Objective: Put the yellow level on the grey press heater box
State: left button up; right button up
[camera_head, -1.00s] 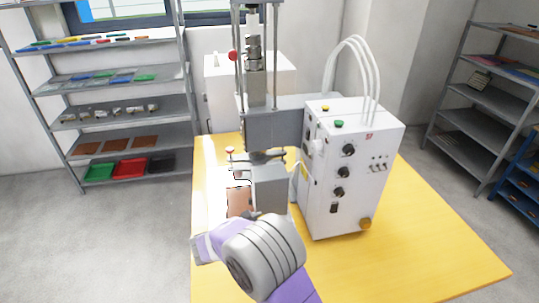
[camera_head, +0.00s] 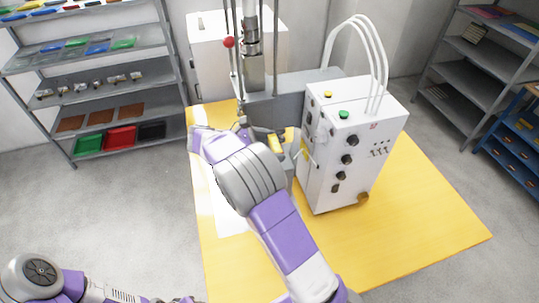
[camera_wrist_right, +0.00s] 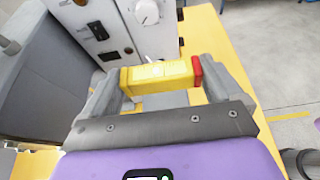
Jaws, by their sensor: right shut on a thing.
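The yellow level (camera_wrist_right: 158,77), with a red end cap, is held crosswise between the fingers of my right gripper (camera_wrist_right: 160,82). In the head view, the level (camera_head: 275,143) shows as a small yellow piece at my right gripper (camera_head: 268,138), just left of the white control cabinet. The grey press heater box is mostly hidden behind my right arm in the head view. A grey surface shows below the level in the wrist view, but I cannot tell whether they touch. My left arm is at the lower left, its gripper out of view.
The white control cabinet (camera_head: 350,150) with knobs and hoses stands close right of the gripper. The press column (camera_head: 252,50) rises behind it. The yellow table (camera_head: 420,225) is clear at front right. Shelves stand at both sides.

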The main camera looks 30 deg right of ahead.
jog(key=f, duration=0.6)
jog(key=shift+w, duration=0.2)
jog(key=shift+w+f, duration=0.2)
jog(key=o, duration=0.7)
jog(key=shift+f, duration=0.1)
jog(key=shift+r, duration=0.25)
jog(key=v, duration=1.2)
jog(key=shift+b, duration=0.3)
jog(key=shift+f, duration=0.15)
